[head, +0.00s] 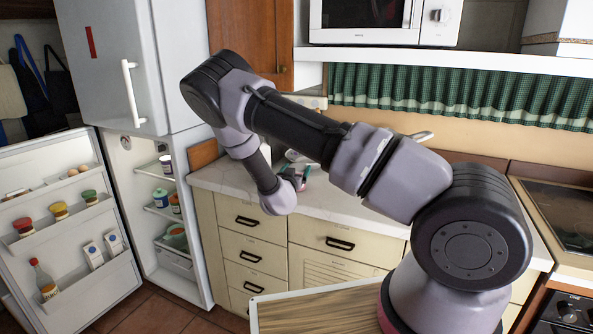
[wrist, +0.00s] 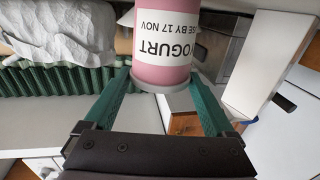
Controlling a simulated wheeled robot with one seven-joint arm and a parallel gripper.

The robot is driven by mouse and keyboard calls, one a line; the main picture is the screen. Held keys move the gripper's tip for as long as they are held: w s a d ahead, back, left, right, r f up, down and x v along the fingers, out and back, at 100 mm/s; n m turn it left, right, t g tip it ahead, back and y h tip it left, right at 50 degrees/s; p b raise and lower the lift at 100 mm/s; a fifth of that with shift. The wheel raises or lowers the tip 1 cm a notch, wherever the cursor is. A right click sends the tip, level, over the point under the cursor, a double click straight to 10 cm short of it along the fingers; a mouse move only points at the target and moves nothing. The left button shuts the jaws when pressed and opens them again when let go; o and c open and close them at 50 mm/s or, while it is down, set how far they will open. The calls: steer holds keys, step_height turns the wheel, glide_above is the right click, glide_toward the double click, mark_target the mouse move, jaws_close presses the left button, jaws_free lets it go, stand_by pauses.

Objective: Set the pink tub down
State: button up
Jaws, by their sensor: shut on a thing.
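The pink tub (wrist: 155,75) shows at the top of the wrist view, with a white label reading "YOGURT" upside down in the picture. My gripper (wrist: 160,84) has its two green fingers on either side of the tub and is shut on it. In the head view my gripper (head: 297,178) is over the counter, partly hidden by my own arm. The tub is too small and covered there to make out clearly. I cannot tell whether the tub touches the counter.
The pale counter (head: 335,200) runs above cream drawers (head: 240,250). The fridge stands open at left, with its door (head: 75,262) swung out and jars and cartons on its shelves. A microwave (head: 380,22) sits on the shelf above. A wooden-topped surface (head: 315,312) is at the front.

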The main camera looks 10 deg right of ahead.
steer(key=o, duration=1)
steer(key=shift+f, duration=0.1)
